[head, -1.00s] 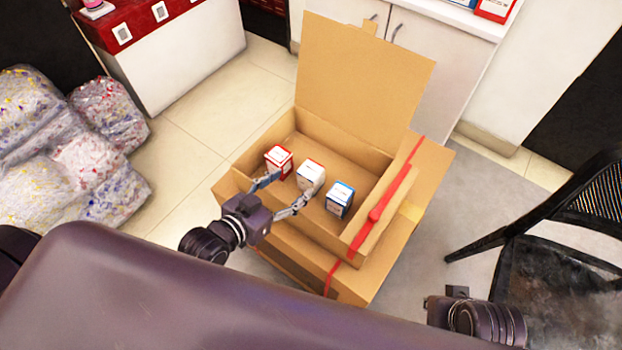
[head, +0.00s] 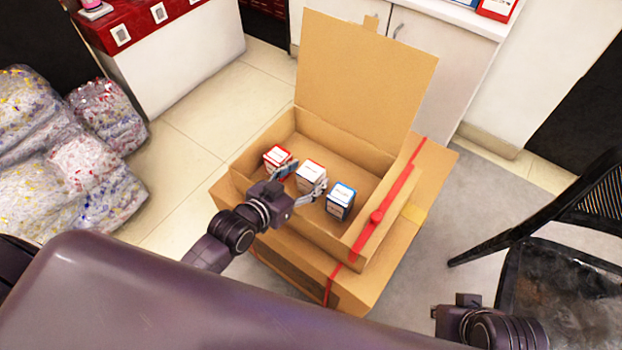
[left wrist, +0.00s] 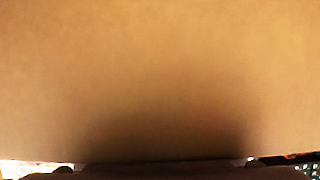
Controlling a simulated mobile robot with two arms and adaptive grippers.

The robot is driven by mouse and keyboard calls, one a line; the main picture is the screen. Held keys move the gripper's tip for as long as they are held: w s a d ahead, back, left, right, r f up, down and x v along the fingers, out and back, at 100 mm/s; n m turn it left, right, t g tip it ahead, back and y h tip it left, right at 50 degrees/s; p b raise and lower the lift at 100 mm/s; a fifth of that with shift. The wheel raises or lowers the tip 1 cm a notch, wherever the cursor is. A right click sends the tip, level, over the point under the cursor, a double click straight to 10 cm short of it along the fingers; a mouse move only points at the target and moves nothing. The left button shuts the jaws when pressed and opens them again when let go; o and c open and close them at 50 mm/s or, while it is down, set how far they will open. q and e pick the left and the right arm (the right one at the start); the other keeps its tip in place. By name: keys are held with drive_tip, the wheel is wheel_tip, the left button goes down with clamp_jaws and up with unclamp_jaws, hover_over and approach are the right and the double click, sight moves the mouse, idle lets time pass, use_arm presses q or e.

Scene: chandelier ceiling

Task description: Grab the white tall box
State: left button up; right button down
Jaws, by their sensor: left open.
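Three small boxes stand upright in a row inside the open cardboard box (head: 262,152). The middle one is a mostly white box (head: 311,172) with a thin red top edge. My left gripper (head: 298,182) is open in the head view, its fingers spread on either side of the white box's near part. A small gap or contact with it cannot be told. The left wrist view shows only a blurred brown surface, likely cardboard, so the boxes are hidden there. Part of my right arm shows at lower right in the head view; its fingers do not show.
A red-and-white box (head: 277,158) stands left of the white box and a blue-and-white box (head: 341,198) right of it. The carton's lid (head: 365,75) stands open behind. A black chair (head: 550,250) is at right, plastic bags (head: 75,165) at left.

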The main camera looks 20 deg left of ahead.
use_arm(q)
drive_tip(key=c, duration=1.3)
drive_tip(key=shift+r, duration=0.1)
